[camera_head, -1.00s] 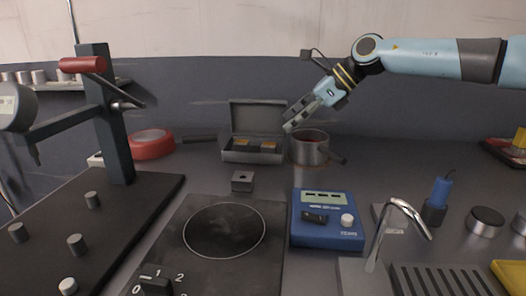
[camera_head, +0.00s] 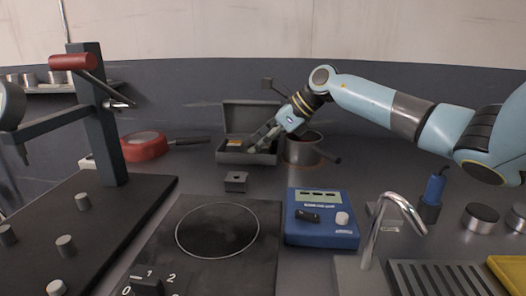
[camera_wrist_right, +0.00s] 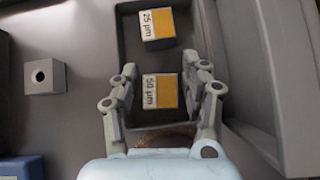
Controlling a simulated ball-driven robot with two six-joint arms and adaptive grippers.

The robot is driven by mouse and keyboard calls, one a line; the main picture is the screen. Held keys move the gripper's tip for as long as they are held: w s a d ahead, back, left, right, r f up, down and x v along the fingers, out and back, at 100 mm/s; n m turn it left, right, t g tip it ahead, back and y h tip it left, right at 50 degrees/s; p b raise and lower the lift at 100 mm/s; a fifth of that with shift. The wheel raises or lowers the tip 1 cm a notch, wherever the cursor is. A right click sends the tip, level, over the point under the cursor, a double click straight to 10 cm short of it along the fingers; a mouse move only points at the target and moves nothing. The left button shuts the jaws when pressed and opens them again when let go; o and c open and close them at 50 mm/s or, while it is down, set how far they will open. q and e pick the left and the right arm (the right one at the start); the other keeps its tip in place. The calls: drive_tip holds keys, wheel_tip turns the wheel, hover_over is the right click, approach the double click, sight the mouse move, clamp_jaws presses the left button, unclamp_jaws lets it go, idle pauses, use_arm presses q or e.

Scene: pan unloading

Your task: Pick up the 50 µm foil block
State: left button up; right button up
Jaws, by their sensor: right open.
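The 50 µm foil block (camera_wrist_right: 160,92), with a white label and an orange-yellow face, lies in the open grey case (camera_head: 232,158). My right gripper (camera_head: 262,149) reaches down into the case from the upper right. In the right wrist view its two open fingers (camera_wrist_right: 160,68) stand on either side of the 50 µm block, with gaps still showing. The 25 µm block (camera_wrist_right: 157,26) lies beside it in the same case, beyond the fingertips; it also shows in the head view (camera_head: 234,143). In the head view my gripper hides the 50 µm block. My left gripper is out of view.
The case lid (camera_head: 250,114) stands open behind. A pot (camera_head: 301,152) stands close right of the case, and a red pan (camera_head: 145,147) lies left. A small holed grey block (camera_head: 235,181), a hotplate (camera_head: 217,230) and a blue meter (camera_head: 321,230) are in front.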

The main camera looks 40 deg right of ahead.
clamp_jaws()
